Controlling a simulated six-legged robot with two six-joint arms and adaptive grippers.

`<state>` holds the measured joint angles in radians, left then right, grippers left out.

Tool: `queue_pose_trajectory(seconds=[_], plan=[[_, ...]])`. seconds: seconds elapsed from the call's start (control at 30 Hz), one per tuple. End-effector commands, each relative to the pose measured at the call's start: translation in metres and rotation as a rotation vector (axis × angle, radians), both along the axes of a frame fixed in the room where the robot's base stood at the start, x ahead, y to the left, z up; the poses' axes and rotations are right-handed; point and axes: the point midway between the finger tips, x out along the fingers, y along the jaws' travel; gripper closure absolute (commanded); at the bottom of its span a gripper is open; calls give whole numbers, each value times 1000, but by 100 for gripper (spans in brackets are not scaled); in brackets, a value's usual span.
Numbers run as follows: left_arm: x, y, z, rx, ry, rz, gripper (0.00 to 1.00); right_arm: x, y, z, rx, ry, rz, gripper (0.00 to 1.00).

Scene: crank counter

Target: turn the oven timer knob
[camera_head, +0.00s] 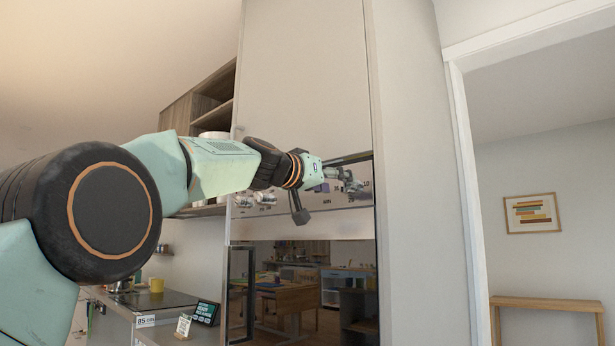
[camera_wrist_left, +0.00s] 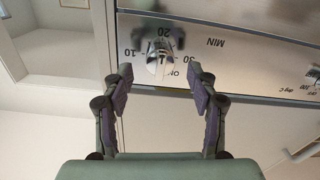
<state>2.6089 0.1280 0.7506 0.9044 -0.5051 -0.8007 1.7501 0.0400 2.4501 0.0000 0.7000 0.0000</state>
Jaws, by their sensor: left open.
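The oven timer knob (camera_wrist_left: 158,64) is a shiny metal knob on the steel control panel, with the marks 10, 20, 30 and MIN around it. The left wrist view shows this panel upside down. My left gripper (camera_wrist_left: 160,78) is open, with one finger to each side of the knob in that view. Neither finger visibly presses on it, and I cannot tell how deep the tips reach around it. In the head view my left gripper (camera_head: 347,181) is at the right part of the panel (camera_head: 325,200) and mostly hides the timer knob. My right gripper is not in view.
Other metal knobs (camera_head: 265,198) sit further left on the panel. Below is the dark, reflective oven door (camera_head: 300,290). A counter with a yellow mug (camera_head: 157,285) and a small dark display (camera_head: 206,313) is at lower left. A doorway opens at right.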

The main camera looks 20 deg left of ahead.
Motion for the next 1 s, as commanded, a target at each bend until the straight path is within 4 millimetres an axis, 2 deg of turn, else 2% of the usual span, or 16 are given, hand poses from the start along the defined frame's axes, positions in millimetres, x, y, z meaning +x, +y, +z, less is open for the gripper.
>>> queue_pose_trajectory(seconds=[0.63,0.8,1.0], plan=[[-73,25,0,-1,0,1,41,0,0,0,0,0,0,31],[-84,29,-1,-2,2,1,41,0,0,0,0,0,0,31],[-87,29,-1,0,1,1,41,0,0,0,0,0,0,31]])
